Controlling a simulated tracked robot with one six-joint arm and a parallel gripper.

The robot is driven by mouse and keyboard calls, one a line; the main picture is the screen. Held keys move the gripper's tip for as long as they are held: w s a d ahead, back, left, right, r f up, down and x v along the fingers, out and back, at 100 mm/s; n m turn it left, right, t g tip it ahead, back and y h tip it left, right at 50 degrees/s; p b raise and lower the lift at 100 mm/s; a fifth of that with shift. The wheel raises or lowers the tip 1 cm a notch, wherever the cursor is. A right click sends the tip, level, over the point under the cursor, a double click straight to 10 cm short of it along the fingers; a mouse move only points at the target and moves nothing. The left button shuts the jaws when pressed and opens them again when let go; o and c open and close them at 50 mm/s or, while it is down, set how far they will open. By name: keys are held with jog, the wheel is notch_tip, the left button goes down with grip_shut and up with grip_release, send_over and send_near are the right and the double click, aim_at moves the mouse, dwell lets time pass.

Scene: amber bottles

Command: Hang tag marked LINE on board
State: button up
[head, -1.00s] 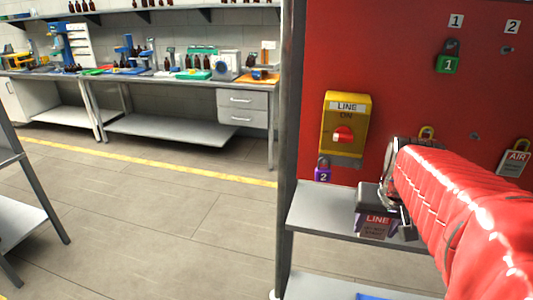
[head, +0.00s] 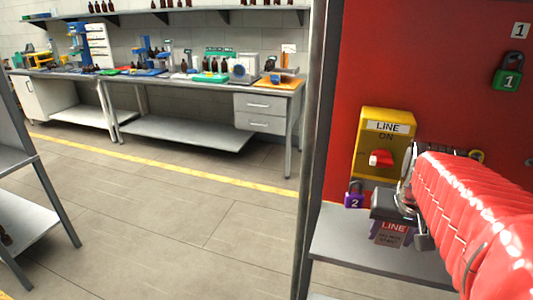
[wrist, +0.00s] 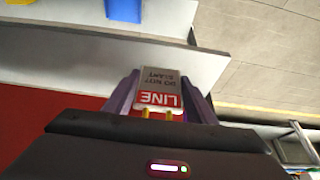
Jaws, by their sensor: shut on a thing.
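The tag marked LINE (head: 393,232), red at the top and grey below, hangs upright from my gripper (head: 395,222). The wrist view shows it upside down (wrist: 160,90), between the two purple fingers of my gripper (wrist: 160,100). The gripper is shut on it. Small yellow pieces show at its near end. The red board (head: 440,60) stands behind, with a yellow LINE switch box (head: 369,142) on it. The tag is below and slightly right of this box, apart from it. My arm hides the board's lower right part.
A purple lock marked 2 (head: 354,198) hangs under the switch box. A green lock marked 1 (head: 506,80) hangs at upper right. A grey shelf (head: 340,245) juts out below the tag. A workbench (head: 205,85) stands far left; the floor between is clear.

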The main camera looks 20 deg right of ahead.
jog(key=shift+w+d, duration=0.1)
jog(key=shift+d, duration=0.05)
jog(key=w+d+f, duration=0.1)
jog(key=w+d, duration=0.4)
jog(key=w, duration=0.2)
jog(key=shift+w+f, duration=0.2)
jog(key=shift+f, duration=0.1)
dwell(1.4)
dwell(0.6)
jog(key=o, duration=1.2)
jog(key=shift+r, duration=0.1)
